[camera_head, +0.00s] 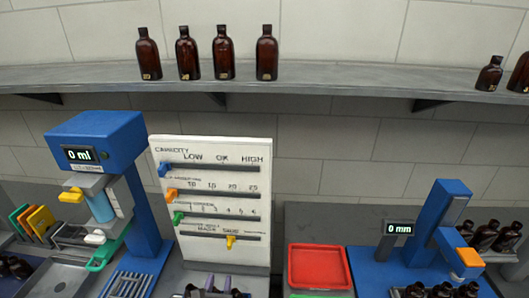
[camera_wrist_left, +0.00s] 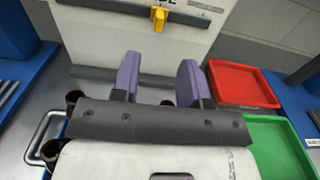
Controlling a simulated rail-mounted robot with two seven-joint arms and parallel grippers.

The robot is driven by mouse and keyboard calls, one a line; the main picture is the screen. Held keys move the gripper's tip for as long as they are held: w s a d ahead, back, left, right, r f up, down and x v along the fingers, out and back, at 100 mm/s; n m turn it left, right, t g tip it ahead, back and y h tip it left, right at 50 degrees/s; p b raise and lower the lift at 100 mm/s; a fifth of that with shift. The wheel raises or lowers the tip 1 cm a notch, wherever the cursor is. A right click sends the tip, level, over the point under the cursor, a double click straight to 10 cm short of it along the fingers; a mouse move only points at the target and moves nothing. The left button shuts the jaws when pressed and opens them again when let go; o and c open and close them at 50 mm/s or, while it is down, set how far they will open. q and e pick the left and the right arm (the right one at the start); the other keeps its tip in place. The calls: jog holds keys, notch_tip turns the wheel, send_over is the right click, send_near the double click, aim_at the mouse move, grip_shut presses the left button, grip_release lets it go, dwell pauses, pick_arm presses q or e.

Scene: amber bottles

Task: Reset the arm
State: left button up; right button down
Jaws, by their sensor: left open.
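My right gripper is not in view.
Several amber bottles (camera_head: 224,55) stand on the grey shelf (camera_head: 340,76). A blue "0 ml" dispenser (camera_head: 95,140) stands left and a blue "0 mm" device (camera_head: 433,225) right. A red tray (camera_head: 318,267) lies right of the panel; a green tray (camera_wrist_left: 282,150) is nearer.

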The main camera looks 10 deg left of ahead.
pick_arm(q)
jog(key=s+a+r+n+g+y, duration=0.15)
jog(key=s+n+g, duration=0.35)
jog(key=n, duration=1)
jog(key=s+a+r+n+g+h, duration=0.1)
jog(key=s+a+n+g, duration=0.15)
jog(key=s+n, duration=0.85)
jog(key=s+f+n+g+h, duration=0.1)
jog(key=s+f+n+g, duration=0.25)
jog(key=s+f, duration=0.45)
jog(key=s+f+n+g, duration=0.3)
jog(key=s+f+n, duration=0.1)
jog(key=s, duration=0.8)
notch_tip(320, 180, up, 19)
jog(key=p, duration=1.8)
jog(key=shift+w+a+f, duration=0.2)
jog(key=shift+w+a, duration=0.05)
jog(key=shift+a, duration=0.1)
